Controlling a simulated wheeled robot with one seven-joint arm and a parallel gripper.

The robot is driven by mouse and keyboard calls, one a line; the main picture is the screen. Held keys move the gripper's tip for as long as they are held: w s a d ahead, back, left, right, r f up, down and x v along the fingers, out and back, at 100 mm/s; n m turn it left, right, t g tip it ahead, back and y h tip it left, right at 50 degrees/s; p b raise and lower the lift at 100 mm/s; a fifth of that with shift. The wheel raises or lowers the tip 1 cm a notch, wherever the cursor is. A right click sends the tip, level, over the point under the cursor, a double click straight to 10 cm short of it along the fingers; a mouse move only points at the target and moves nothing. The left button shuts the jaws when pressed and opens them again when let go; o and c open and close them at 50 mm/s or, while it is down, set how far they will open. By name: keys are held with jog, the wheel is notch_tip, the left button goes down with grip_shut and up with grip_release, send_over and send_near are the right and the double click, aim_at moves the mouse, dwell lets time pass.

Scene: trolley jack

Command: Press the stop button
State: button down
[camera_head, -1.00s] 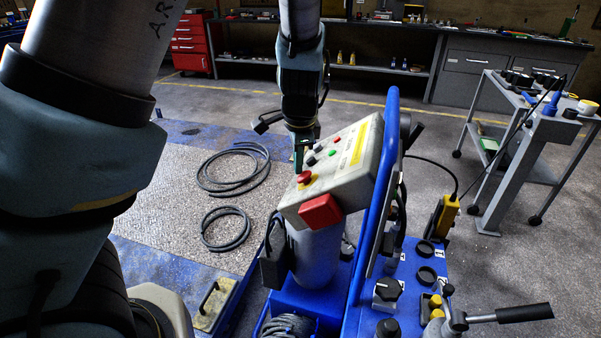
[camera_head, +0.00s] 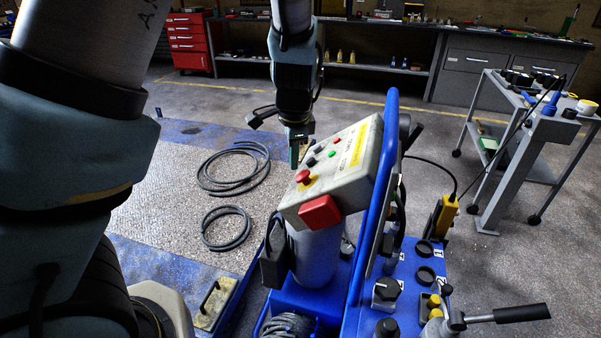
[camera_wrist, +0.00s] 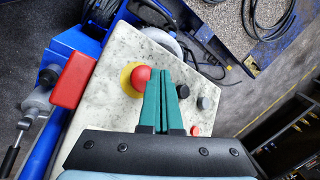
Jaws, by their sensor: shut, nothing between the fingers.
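The control box (camera_head: 345,180) is a pale, tilted panel on a grey post. Its stop button (camera_head: 303,176), a red mushroom head on a yellow ring, sits at the panel's lower left end. In the wrist view the stop button (camera_wrist: 141,77) shows just left of my fingertips, which hide part of its right side. My gripper (camera_head: 293,166) is shut and empty, its green fingers pointing down beside the button. The shut fingers also show in the wrist view (camera_wrist: 164,74). I cannot tell whether the tips touch the button or panel.
Black and green buttons and a small red one (camera_head: 337,125) lie further along the panel. A red block (camera_head: 321,211) is on the box's near side. A blue upright plate (camera_head: 378,170) stands to the right. Cable coils (camera_head: 226,228) lie on the floor at left.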

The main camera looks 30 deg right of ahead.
jog(key=shift+r, duration=0.1)
jog(key=r, duration=0.1)
jog(key=w+a+r+p, duration=0.2)
jog(key=shift+a+r, duration=0.15)
jog(key=shift+r, duration=0.2)
dwell(0.8)
jog(key=s+a+r+n, duration=0.1)
jog(key=s+a+n, duration=0.1)
jog(key=a+n, duration=0.7)
jog(key=s+a+r+n+g, duration=0.1)
jog(key=a+n, duration=0.9)
jog(key=a, duration=1.1)
jog(key=shift+s+r+y, duration=0.4)
jog(key=shift+s+r, duration=0.15)
